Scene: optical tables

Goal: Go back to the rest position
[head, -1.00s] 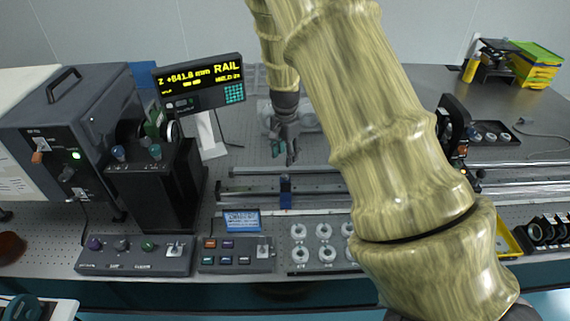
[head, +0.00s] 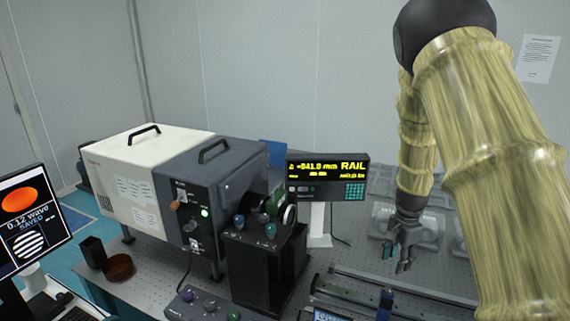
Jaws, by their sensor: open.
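My gripper (head: 405,258) hangs at the end of my arm in the right half of the head view, fingers pointing down. It is open, and nothing shows between its fingers. It is over the optical table (head: 345,262), behind the long rail (head: 400,286). The small size of the fingers hides how high above the table they are.
A rail display (head: 327,178) stands left of my gripper on a white post. A dark instrument box (head: 212,190) and a black block with knobs (head: 262,262) stand further left. A monitor (head: 30,220) is at the far left. The wall is behind.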

